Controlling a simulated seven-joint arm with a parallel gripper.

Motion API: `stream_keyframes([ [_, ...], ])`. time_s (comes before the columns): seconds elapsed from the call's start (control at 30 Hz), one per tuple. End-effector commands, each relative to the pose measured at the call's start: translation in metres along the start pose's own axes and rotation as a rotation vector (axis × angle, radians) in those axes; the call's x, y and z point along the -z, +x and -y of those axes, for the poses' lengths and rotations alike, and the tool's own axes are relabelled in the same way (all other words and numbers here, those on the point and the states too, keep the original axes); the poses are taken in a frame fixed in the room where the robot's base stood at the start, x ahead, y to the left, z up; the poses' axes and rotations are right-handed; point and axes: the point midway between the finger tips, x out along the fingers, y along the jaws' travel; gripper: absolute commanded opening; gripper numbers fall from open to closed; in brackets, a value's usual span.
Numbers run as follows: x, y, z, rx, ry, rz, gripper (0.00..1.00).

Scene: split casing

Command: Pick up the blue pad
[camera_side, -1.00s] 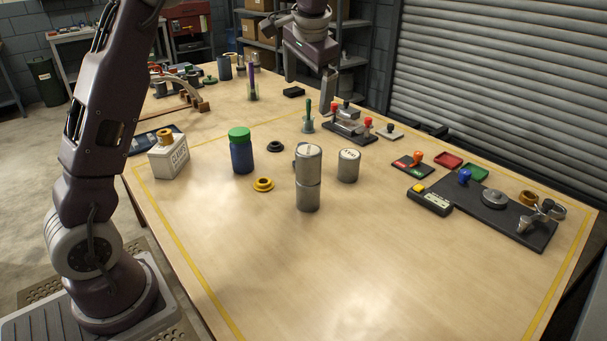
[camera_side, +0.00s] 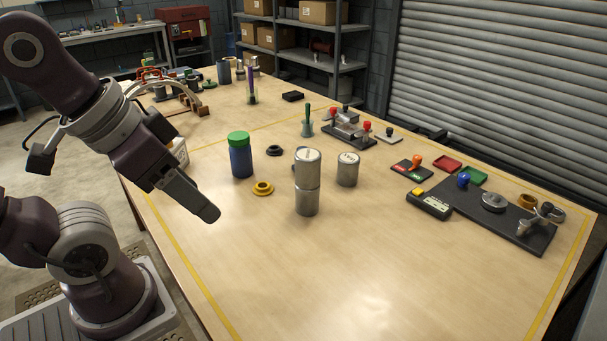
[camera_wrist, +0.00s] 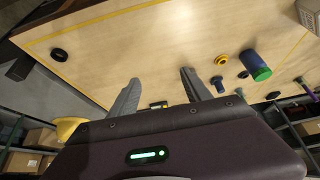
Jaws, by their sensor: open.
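I cannot make out a flat blue pad in either view. At the right in the side view, a red pad (camera_side: 447,163) and a green pad (camera_side: 475,175) lie side by side, with a blue-knobbed stamp (camera_side: 464,181) just in front of the green one. My gripper (camera_side: 208,212) is above the left part of the table, left of the metal cylinders and far from the pads. In the wrist view its two fingers are spread, and my gripper (camera_wrist: 160,82) has nothing between the tips.
Stacked metal cylinders (camera_side: 307,185) and a single can (camera_side: 347,169) stand mid-table. A green-lidded blue jar (camera_side: 241,158) and yellow ring (camera_side: 262,188) are near my gripper. A black tray (camera_side: 520,232) lies at right. The front table is clear.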

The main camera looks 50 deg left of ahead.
Motion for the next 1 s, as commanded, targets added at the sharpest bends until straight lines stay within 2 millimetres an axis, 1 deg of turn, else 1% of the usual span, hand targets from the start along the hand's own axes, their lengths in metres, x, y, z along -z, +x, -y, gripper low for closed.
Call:
stream_keyframes([
  [0.07, 0.001, -0.002, 0.000, 0.000, 0.000, -0.001, 0.57],
  [0.13, 0.007, -0.010, 0.000, 0.000, 0.000, -0.004, 0.57],
  [0.17, 0.011, -0.017, 0.000, 0.000, 0.000, -0.005, 0.57],
  [0.27, 0.026, -0.046, 0.000, 0.000, 0.000, -0.007, 0.57],
  [0.37, 0.076, -0.028, 0.018, 0.062, -0.055, -0.071, 0.57],
  [0.4, 0.096, -0.020, 0.026, 0.086, -0.074, -0.103, 0.57],
  [0.47, 0.126, -0.009, 0.040, 0.118, -0.099, -0.153, 0.57],
  [0.5, 0.146, -0.002, 0.050, 0.139, -0.114, -0.187, 0.57],
  [0.57, 0.175, 0.011, 0.066, 0.169, -0.136, -0.240, 0.57],
  [0.6, 0.194, 0.020, 0.078, 0.187, -0.149, -0.274, 0.57],
  [0.67, 0.221, 0.033, 0.097, 0.212, -0.168, -0.328, 0.57],
  [0.7, 0.237, 0.043, 0.110, 0.226, -0.178, -0.363, 0.57],
  [0.77, 0.261, 0.057, 0.130, 0.245, -0.193, -0.416, 0.57],
  [0.8, 0.274, 0.067, 0.144, 0.254, -0.201, -0.452, 0.57],
  [0.87, 0.293, 0.082, 0.164, 0.266, -0.215, -0.504, 0.57],
  [0.9, 0.304, 0.091, 0.178, 0.272, -0.222, -0.539, 0.57],
  [0.97, 0.318, 0.106, 0.199, 0.277, -0.236, -0.591, 0.57],
  [1.0, 0.326, 0.116, 0.213, 0.279, -0.243, -0.627, 0.57],
])
